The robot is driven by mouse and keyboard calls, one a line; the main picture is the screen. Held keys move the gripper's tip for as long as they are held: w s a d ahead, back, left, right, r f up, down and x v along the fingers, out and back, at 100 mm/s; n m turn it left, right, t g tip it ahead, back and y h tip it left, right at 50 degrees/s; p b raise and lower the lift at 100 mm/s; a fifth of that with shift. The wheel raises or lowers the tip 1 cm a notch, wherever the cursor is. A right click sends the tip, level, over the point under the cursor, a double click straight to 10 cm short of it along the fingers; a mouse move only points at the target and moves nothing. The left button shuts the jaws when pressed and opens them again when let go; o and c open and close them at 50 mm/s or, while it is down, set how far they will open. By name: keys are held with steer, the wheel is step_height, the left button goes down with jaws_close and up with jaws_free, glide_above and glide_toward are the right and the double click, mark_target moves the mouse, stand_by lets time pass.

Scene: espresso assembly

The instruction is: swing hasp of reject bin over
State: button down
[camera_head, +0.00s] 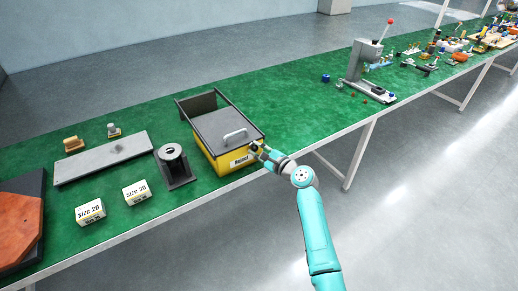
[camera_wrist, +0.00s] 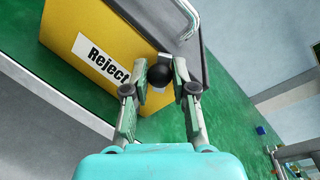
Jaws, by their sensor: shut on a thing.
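The reject bin (camera_head: 206,147) is a yellow box with a white "Reject" label and a grey lid (camera_head: 222,128) with a metal handle. It stands on the green table, its lid lying over the top. In the wrist view the yellow bin wall (camera_wrist: 62,32) and label fill the upper left. My gripper (camera_head: 258,150) is at the bin's front right corner. In the wrist view my gripper (camera_wrist: 160,75) has its fingers on either side of a black round knob (camera_wrist: 159,76), shut on it.
A dark cylindrical stand (camera_head: 174,165) is left of the bin, with two small boxes (camera_head: 91,211) marked with sizes near the table's front edge. A grey plate (camera_head: 102,159) lies farther left. A lever press (camera_head: 366,72) stands to the right. Table between bin and press is mostly clear.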

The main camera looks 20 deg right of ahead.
steer(key=n, duration=0.2)
steer(key=a+f+n+h, duration=0.1)
steer(key=n, duration=0.1)
steer(key=shift+s+a+n, duration=0.1)
steer(key=shift+s+n, duration=0.1)
steer(key=shift+n, duration=0.2)
steer(key=n, duration=0.1)
steer(key=f+n+h, duration=0.1)
steer(key=n, duration=0.1)
steer(key=n+h, duration=0.1)
steer(key=shift+a+f+n, duration=0.2)
steer(key=shift+f+n, duration=0.1)
stand_by(0.3)
steer(key=c, duration=0.9)
jaws_free()
steer(key=shift+c, duration=0.2)
steer(key=shift+s, duration=0.1)
steer(key=v, duration=1.2)
steer(key=shift+f, duration=0.1)
